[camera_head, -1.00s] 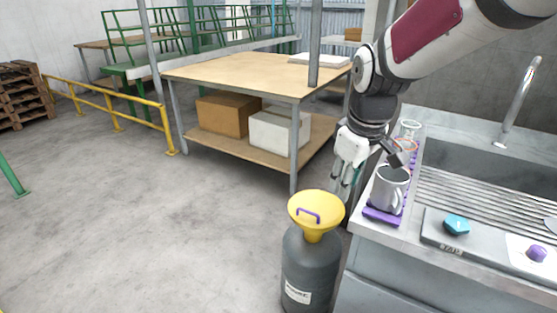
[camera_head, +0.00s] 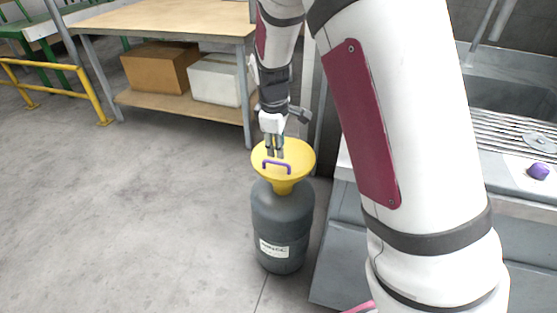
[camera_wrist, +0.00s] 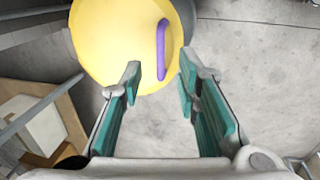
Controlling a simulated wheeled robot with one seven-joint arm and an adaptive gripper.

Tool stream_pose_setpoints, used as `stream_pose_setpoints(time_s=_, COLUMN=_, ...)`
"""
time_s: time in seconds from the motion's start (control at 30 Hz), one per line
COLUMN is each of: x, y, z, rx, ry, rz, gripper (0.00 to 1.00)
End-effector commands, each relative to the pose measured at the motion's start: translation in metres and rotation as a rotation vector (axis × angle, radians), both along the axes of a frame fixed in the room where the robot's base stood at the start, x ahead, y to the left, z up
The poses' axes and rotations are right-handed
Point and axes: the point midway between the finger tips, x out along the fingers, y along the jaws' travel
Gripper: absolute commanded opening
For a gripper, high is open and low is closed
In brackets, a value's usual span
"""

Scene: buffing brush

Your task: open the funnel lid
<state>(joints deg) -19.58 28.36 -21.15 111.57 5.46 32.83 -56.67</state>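The yellow funnel lid (camera_head: 298,158) sits flat on the funnel, on top of a dark grey drum (camera_head: 283,225). A purple handle (camera_head: 277,166) stands up from the lid. My gripper (camera_head: 274,152) hangs just above the lid, pointing down, close behind the handle in the head view. In the wrist view my gripper (camera_wrist: 158,75) is open, with its teal-padded fingers apart and nothing between them. There the lid (camera_wrist: 105,40) fills the upper left, and the handle (camera_wrist: 162,48) lies ahead of the gap between the fingertips. The fingers do not appear to touch the handle.
The sink counter (camera_head: 520,180) stands to the right, partly hidden by my arm. A purple piece (camera_head: 538,171) lies on it. A wooden-topped table (camera_head: 160,20) with a brown box (camera_head: 160,68) and a white box (camera_head: 215,80) stands behind left. Floor left of the drum is clear.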

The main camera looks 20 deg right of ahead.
Motion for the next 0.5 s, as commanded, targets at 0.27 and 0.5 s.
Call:
stream_pose_setpoints(time_s=0.27, x=0.007, y=-0.006, z=-0.049, rx=-0.001, ry=0.002, rz=0.0, gripper=0.3)
stream_pose_setpoints(time_s=0.5, x=0.01, y=-0.008, z=-0.064, rx=0.0, ry=0.0, rz=-0.001, gripper=0.3)
